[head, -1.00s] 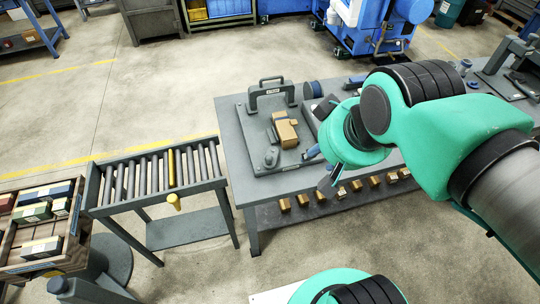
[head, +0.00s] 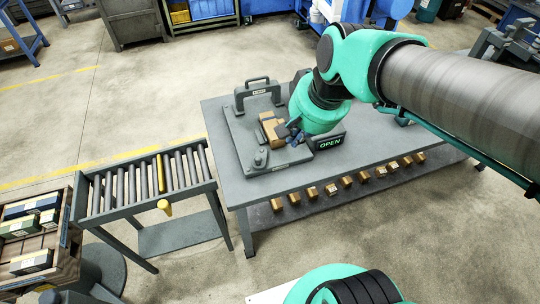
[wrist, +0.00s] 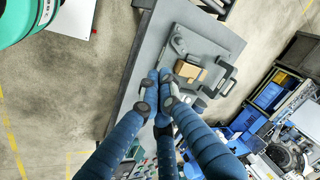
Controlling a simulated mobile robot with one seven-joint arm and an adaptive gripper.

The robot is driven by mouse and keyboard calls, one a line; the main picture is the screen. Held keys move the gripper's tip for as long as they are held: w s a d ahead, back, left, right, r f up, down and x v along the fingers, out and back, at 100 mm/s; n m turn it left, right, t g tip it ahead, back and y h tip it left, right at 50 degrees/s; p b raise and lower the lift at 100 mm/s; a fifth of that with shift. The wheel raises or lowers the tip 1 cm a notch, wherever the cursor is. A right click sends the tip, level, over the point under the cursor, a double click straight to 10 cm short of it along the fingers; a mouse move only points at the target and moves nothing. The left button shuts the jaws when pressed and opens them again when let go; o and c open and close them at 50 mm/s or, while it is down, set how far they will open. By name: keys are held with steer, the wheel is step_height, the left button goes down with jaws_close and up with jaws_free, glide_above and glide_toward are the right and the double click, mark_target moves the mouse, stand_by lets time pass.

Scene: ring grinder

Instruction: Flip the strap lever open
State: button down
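A grey fixture plate (head: 245,148) lies on the left end of the grey table, with an arched handle at its back and a round knob near its front. A brown block (head: 270,128) sits on the plate; it also shows in the wrist view (wrist: 187,70). I cannot clearly make out the strap lever; it may be hidden by my gripper. My gripper (head: 293,134) is at the block's right side in the head view. Its blue fingers (wrist: 157,80) come close together at the tips in the wrist view, with nothing clearly held. Contact with the block cannot be told.
A small dark panel reading OPEN (head: 330,143) shows beside my gripper. Several small brown blocks (head: 345,181) line the lower shelf. A roller conveyor (head: 150,180) stands left of the table, and a wooden crate (head: 66,225) stands further left.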

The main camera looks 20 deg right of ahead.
mark_target(259, 156)
steer(key=w+d+f+m+g+y, duration=0.1)
steer(key=w+d+f+m, duration=0.2)
steer(key=w+f+m, duration=0.2)
steer(key=w+d+f+m+g+y, duration=0.1)
steer(key=w+f+m, duration=0.4)
steer(key=f, duration=0.6)
steer(key=w+d+f+m+y+p, duration=0.1)
steer(key=w+d+f+m, duration=0.3)
steer(key=w+f+m, duration=0.2)
step_height(259, 156, down, 2)
steer(key=w, duration=0.2)
steer(key=shift+w+d+g+y, duration=0.3)
steer(key=shift+d+g, duration=0.05)
steer(key=shift+g, duration=0.05)
steer(key=shift+f, duration=0.1)
steer(key=a+f+b, duration=0.1)
steer(key=a+f, duration=0.1)
steer(key=f, duration=0.1)
steer(key=w+a+f, duration=0.1)
steer(key=a+f, duration=0.1)
steer(key=a+f+b, duration=0.1)
steer(key=a+f, duration=0.1)
steer(key=f, duration=0.1)
steer(key=shift+w+a+f+b, duration=0.3)
steer(key=shift+f, duration=0.05)
steer(key=shift+w+a+r, duration=0.15)
steer(key=shift+w+a, duration=0.05)
steer(key=shift+a, duration=0.45)
